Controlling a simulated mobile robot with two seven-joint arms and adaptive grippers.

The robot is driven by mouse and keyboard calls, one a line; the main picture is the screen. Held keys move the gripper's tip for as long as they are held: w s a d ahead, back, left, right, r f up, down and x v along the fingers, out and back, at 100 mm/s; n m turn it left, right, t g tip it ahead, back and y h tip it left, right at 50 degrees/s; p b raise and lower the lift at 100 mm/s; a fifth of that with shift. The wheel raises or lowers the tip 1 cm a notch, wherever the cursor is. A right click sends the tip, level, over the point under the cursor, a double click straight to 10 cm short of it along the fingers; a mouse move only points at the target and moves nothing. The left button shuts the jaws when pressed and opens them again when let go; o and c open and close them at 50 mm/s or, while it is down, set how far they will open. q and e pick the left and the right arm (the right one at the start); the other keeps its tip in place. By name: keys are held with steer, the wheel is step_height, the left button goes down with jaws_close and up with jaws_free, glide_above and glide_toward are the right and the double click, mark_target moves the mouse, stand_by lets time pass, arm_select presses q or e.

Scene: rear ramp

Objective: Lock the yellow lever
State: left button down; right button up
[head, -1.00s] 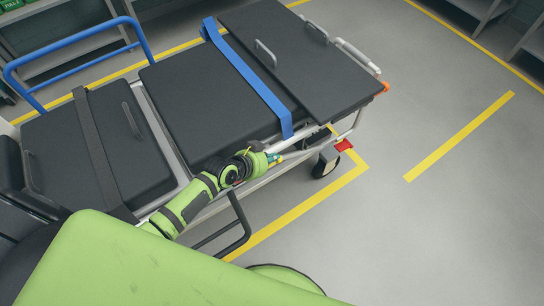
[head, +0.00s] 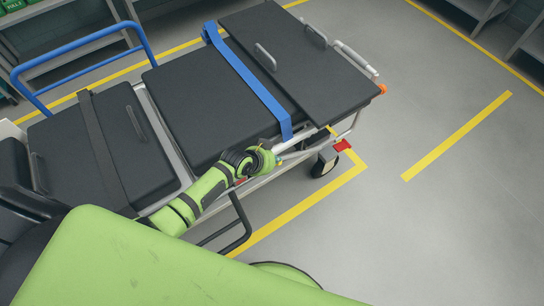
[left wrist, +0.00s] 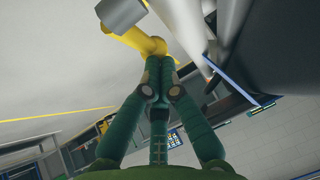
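The yellow lever (left wrist: 132,38) shows in the left wrist view, at the top centre. It is a bent yellow piece with its rounded end at the tips of my left gripper (left wrist: 158,66). The gripper's green fingers are shut together, and their tips touch or nearly touch the lever; I cannot tell which. In the head view my left arm reaches to the near side of the stretcher (head: 212,112), by its rail. There my wrist hides the fingers, and I cannot make out the lever. My right gripper is in neither view.
A blue strap (head: 250,79) crosses the black pads. A caster wheel (head: 325,163) and a red pedal (head: 343,145) are right of my wrist. A dark bent tube (head: 238,226) juts out below my arm. A blue handle (head: 78,43) stands at the left. The floor at right is clear.

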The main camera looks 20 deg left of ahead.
arm_select(q)
steer(key=shift+w+d+g+y+p, duration=0.2)
steer(key=shift+g+y+p, duration=0.3)
steer(key=shift+g+p, duration=0.1)
steer(key=shift+w+f+g+y, duration=0.15)
steer(key=shift+f+g+y, duration=0.15)
steer(key=shift+w+d+f+g+y, duration=0.15)
steer(key=shift+f+g+y, duration=0.35)
steer(key=shift+f+g, duration=0.25)
steer(key=shift+f+g+y+b, duration=0.25)
steer(key=shift+g+y+b, duration=0.05)
steer(key=shift+g+b, duration=0.1)
steer(key=shift+d+f+m+g+y+b, duration=0.1)
steer(key=shift+f+m+g+y+b, duration=0.2)
steer(key=shift+f+g+y+b, duration=0.5)
steer(key=g+b, duration=0.1)
steer(key=g+y+b, duration=0.1)
steer(key=b, duration=0.1)
steer(key=shift+f, duration=0.35)
steer(key=shift+a+f+b, duration=0.2)
steer(key=shift+f+b, duration=0.05)
steer(key=shift+b, duration=0.2)
steer(key=shift+s+f+b, duration=0.1)
steer(key=shift+s+b, duration=0.1)
steer(key=shift+b, duration=0.1)
